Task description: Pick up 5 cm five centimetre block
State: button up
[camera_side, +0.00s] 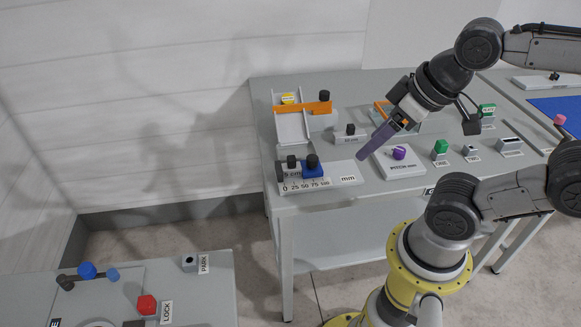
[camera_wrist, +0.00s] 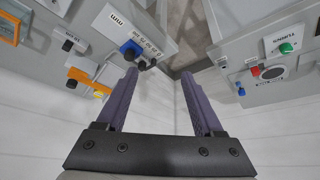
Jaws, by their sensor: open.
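The block marked "5 cm" (camera_side: 291,173) is grey with a dark knob on top. It sits at the zero end of a measuring gauge (camera_side: 345,174) marked in mm, at the front left of the table. A blue slider (camera_side: 313,172) with a dark knob stands just right of it on the gauge. My gripper (camera_side: 363,157) has long purple fingers and is above the table, right of the block and apart from it. In the wrist view my gripper (camera_wrist: 160,73) is open and empty between its fingers. The gauge (camera_wrist: 150,30) shows upside down there; the block's label is not readable.
An orange-barred fixture (camera_side: 318,108) stands behind the gauge, with a small dark-knobbed block (camera_side: 350,131) near it. A plate with a purple knob (camera_side: 399,153) lies right of my gripper. A lower table with a red knob (camera_side: 147,305) is at front left.

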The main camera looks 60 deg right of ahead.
jog(key=shift+o, duration=0.3)
jog(key=w+r+m, duration=0.3)
jog(key=m, duration=0.8)
jog(key=m+g, duration=0.5)
jog(key=m, duration=1.1)
send_over(292, 157)
notch_tip(292, 157, down, 7)
jog(key=shift+g, duration=0.3)
jog(key=f, duration=0.9)
jog(key=shift+w+a+f, duration=0.2)
jog(key=shift+w+f, duration=0.15)
jog(key=shift+f, duration=0.05)
jog(key=shift+s+d+f, duration=0.1)
jog(key=shift+s+f, duration=0.05)
jog(key=shift+f, duration=1.35)
jog(key=shift+s+d+f, duration=0.1)
jog(key=shift+s+f, duration=0.05)
jog(key=shift+f, duration=1.3)
